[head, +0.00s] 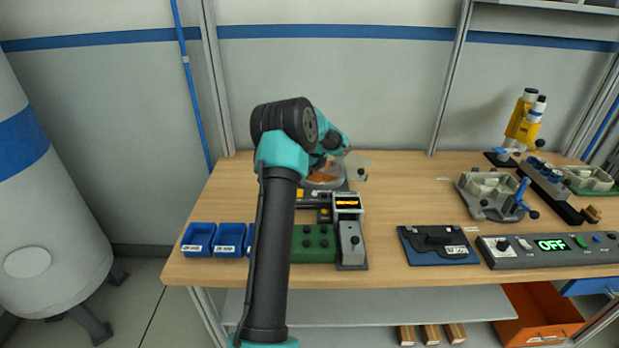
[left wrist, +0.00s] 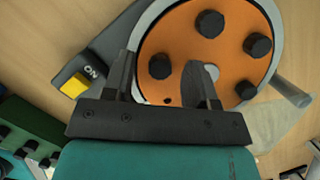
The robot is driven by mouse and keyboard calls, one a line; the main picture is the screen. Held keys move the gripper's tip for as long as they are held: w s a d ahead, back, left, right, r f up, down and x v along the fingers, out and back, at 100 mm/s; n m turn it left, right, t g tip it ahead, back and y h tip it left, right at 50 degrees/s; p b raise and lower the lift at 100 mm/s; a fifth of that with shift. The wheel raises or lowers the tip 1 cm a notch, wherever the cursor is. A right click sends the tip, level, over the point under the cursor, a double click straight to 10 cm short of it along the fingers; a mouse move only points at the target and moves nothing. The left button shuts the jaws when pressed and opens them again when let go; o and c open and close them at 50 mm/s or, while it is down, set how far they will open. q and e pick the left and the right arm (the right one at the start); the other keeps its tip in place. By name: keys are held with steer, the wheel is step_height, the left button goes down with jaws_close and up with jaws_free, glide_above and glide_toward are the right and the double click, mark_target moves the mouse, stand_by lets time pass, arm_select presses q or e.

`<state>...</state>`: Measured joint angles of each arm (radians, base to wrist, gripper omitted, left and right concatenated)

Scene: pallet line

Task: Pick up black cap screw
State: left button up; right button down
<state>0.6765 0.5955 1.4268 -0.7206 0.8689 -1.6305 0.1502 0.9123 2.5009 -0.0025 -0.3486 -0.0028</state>
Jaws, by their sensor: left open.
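Several black cap screws stand on an orange round plate (left wrist: 185,30) in a grey ring, in the left wrist view. Other black cap screws are at the top (left wrist: 210,23), upper right (left wrist: 257,45) and right (left wrist: 246,90) of the plate. In the head view the orange plate (head: 322,178) is partly hidden under my left wrist, and the fingers are hard to make out. My right gripper is not in view.
A yellow button (left wrist: 74,86) marked ON sits beside the plate. A green block (head: 318,256) with several black pieces and blue bins (head: 197,240) lie nearer the front edge. A navy tray (head: 420,257) is to the right. Bare tabletop (head: 400,195) lies right of the plate.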

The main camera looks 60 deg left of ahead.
arm_select(q)
steer(key=shift+c, duration=0.4)
jaws_close()
steer(key=shift+r, duration=0.15)
steer(key=shift+r, duration=1.75)
steer(key=s+d+r, duration=0.1)
steer(key=s+d, duration=0.7)
steer(key=d, duration=0.5)
steer(key=shift+s+d+r, duration=0.15)
steer(key=shift+s+d, duration=0.1)
steer(key=shift+d, duration=0.05)
